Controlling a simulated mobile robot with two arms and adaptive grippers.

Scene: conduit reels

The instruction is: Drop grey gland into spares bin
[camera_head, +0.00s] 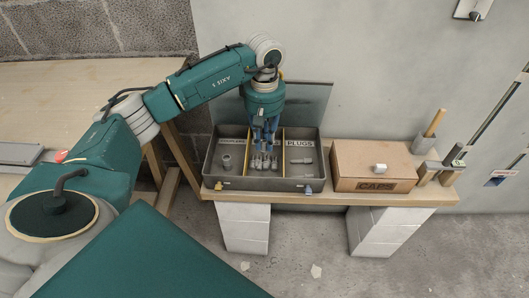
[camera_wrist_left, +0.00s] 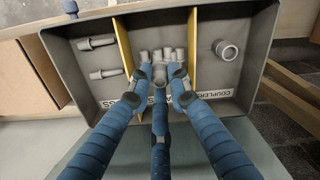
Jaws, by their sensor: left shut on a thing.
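An open grey tray (camera_head: 268,184) with three compartments stands on the wooden bench. Its left compartment is labelled COUPLERS and its right one PLUGS; the middle label is mostly hidden behind my fingers. My left gripper (camera_head: 262,152) points down into the middle compartment. In the left wrist view, its three blue fingers (camera_wrist_left: 161,76) are shut on a grey gland (camera_wrist_left: 160,70). Several similar grey fittings (camera_wrist_left: 168,54) lie in that compartment, close beside the held one. Whether the held gland touches them or the floor, I cannot tell. My right gripper is out of view.
Yellow dividers (camera_wrist_left: 193,45) stand either side of the fingers. A coupler (camera_wrist_left: 226,50) lies in one side compartment, grey plugs (camera_wrist_left: 97,43) in the other. A cardboard CAPS box (camera_head: 347,165) with a white cap (camera_head: 380,167) on top stands to the tray's right.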

